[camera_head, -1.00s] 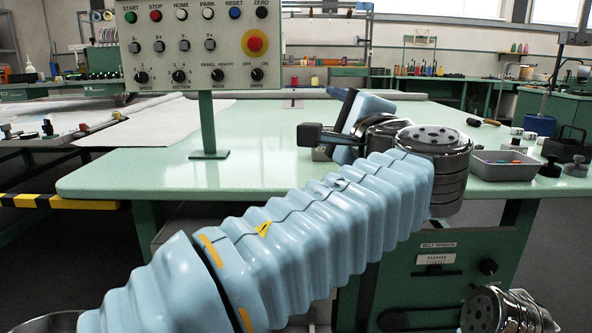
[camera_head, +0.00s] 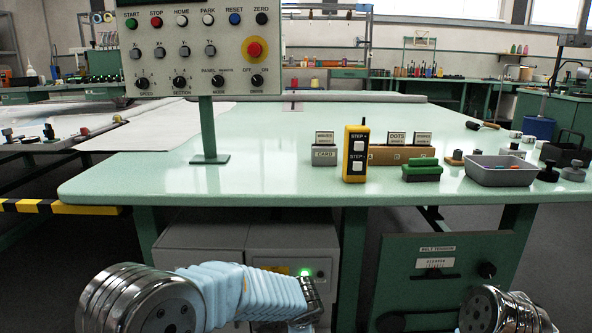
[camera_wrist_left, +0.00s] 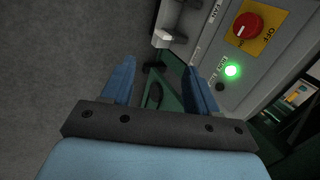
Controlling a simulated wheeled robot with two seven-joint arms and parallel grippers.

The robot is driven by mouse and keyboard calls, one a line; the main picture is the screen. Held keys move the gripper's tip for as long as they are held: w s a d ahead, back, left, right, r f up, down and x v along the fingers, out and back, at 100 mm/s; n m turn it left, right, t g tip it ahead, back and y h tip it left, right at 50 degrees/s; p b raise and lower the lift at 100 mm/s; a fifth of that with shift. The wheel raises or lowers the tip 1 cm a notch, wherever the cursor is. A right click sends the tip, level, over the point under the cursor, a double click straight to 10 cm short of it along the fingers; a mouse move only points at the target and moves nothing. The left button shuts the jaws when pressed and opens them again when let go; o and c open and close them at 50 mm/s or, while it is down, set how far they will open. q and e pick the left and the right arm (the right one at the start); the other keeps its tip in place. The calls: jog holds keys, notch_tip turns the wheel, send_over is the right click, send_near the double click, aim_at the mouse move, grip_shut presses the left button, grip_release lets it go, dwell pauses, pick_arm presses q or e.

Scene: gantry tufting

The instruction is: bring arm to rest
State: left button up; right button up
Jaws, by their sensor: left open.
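My left arm (camera_head: 235,288), with its light blue ribbed cover, is low at the bottom of the head view, in front of the table's front side. My left gripper (camera_wrist_left: 160,66) shows in the left wrist view with its two blue fingers apart and nothing between them. It points toward the floor and a grey cabinet (camera_wrist_left: 262,70) with a lit green lamp and a red knob. I cannot make out the fingers in the head view. Only a metal joint of my right arm (camera_head: 500,310) shows at the bottom right; its gripper is out of view.
The pale green table (camera_head: 270,175) is just beyond my arm. On it stand a control panel (camera_head: 195,45), a yellow pendant (camera_head: 356,153), a card holder (camera_head: 325,152), a green-handled block (camera_head: 422,170) and a grey tray (camera_head: 500,172). The cabinet (camera_head: 200,240) stands beneath.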

pick_arm(q)
jog(key=s+a+f+n+g+h, duration=0.1)
jog(key=s+a+f+n+g, duration=0.1)
jog(key=s+f+n, duration=0.3)
jog(key=s+a+f+g+h, duration=0.1)
jog(key=s+a+f+g, duration=0.15)
jog(key=f, duration=0.55)
jog(key=s+a+f+n+h+p, duration=0.1)
jog(key=s+a+f+n, duration=0.2)
jog(key=s+f+n, duration=0.2)
jog(key=s+a+f+n+h, duration=0.1)
jog(key=s+a+f+n, duration=0.3)
jog(key=s+n, duration=0.4)
jog(key=s+f, duration=0.1)
jog(key=s, duration=0.4)
jog(key=shift+s+a+n+h+p, duration=0.25)
jog(key=shift+s+n+h+p, duration=0.05)
jog(key=shift+s+n+p, duration=0.1)
jog(key=shift+g, duration=0.25)
jog(key=shift+c, duration=0.4)
